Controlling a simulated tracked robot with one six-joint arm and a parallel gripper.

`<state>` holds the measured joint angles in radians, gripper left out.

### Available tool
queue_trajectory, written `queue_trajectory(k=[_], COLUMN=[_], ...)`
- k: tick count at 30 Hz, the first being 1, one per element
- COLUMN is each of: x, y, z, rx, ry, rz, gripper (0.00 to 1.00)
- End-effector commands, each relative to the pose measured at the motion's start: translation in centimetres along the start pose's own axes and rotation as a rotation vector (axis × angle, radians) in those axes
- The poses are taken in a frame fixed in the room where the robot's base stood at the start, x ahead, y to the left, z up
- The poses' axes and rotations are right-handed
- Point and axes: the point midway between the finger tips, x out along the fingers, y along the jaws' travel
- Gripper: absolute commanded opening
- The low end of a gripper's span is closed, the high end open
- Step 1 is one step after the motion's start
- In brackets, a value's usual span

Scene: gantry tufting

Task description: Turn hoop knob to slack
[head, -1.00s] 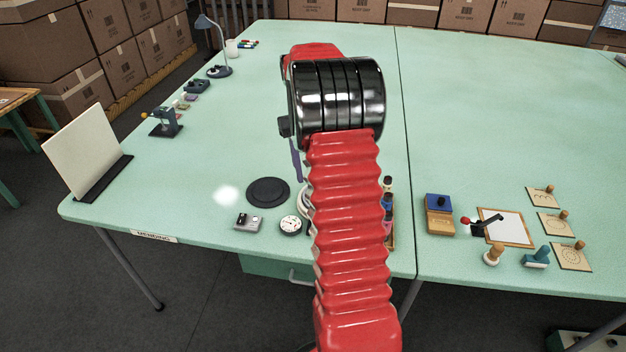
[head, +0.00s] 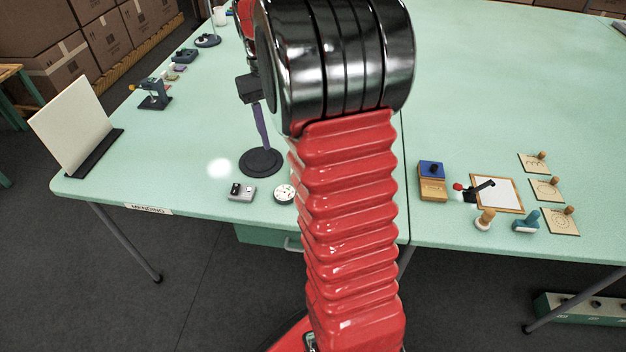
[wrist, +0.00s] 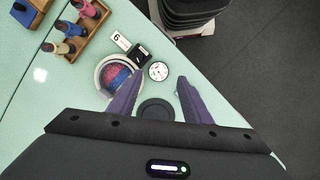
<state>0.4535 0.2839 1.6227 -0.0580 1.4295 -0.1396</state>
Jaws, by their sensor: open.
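My gripper (wrist: 159,77) shows in the wrist view as two purple fingers spread wide with nothing between them. Beyond the fingertips, a round pale-rimmed piece with blue and red inside (wrist: 122,76) may be the hoop; the left finger partly overlaps it. I cannot make out a hoop knob for sure. A small white dial (wrist: 158,71) lies to its right, between the fingertips in the picture. It also shows in the head view (head: 285,194). In the head view my arm hides the hoop's place, and one purple finger (head: 261,127) shows over the table.
A black disc (head: 261,162) lies left of the dial, with a small grey box (head: 241,192) in front. Stamps, a blue-topped box (head: 432,180) and a framed board (head: 497,194) lie right.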

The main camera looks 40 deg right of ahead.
Motion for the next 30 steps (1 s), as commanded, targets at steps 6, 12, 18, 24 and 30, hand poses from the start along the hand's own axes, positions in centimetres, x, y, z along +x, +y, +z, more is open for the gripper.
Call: queue_trajectory(k=[6,12,18,24,30], x=[-2.1,-3.2,-3.6,-3.6,-3.0], y=[-3.8,-6.8,-9.5,-11.8,-13.8], z=[3.2,6.2,9.3,12.6,15.7], rx=[-0.045,-0.085,-0.124,-0.164,-0.204], ry=[0.105,0.199,0.292,0.385,0.476], rz=[0.015,0.021,0.020,0.012,-0.004], gripper=[0.45,0.45,0.45,0.45,0.45])
